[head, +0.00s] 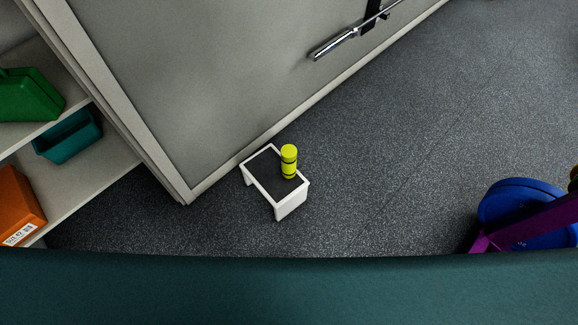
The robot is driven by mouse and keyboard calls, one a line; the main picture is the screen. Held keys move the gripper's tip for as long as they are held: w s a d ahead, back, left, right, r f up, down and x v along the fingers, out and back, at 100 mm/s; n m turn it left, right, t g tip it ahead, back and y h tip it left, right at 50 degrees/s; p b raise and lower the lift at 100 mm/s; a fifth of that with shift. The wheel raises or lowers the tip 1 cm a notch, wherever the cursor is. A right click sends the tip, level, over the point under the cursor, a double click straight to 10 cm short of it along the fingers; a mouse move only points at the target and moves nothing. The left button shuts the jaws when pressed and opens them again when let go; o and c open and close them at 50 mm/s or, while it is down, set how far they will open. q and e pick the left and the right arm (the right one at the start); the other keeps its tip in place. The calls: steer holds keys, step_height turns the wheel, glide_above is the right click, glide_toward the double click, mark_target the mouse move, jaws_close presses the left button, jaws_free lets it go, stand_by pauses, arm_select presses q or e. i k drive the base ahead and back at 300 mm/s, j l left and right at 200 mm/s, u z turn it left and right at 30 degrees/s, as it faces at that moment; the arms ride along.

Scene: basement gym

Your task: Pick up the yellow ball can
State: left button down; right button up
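The yellow ball can (289,154) has dark bands and stands upright on a small white step stool (292,205) with a dark top. The stool is on the floor against the grey wall panel, near the middle of the head view. Neither of my grippers shows in this view, and nothing touches the can except the stool.
A shelf (88,176) at the left holds a green case (28,97), a teal bin (68,137) and an orange box (17,205). Blue weight plates (522,205) with a purple bar are at the right. A teal surface (290,290) spans the bottom. Grey floor (400,170) is clear right of the stool.

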mark_target(288, 153)
steer(key=i+j+z, duration=0.25)
steer(key=j, duration=0.35)
steer(key=i+j+z, duration=0.3)
steer(key=j, duration=0.35)
steer(key=i+j+z, duration=0.1)
steer(key=j, duration=0.25)
steer(key=i, duration=0.1)
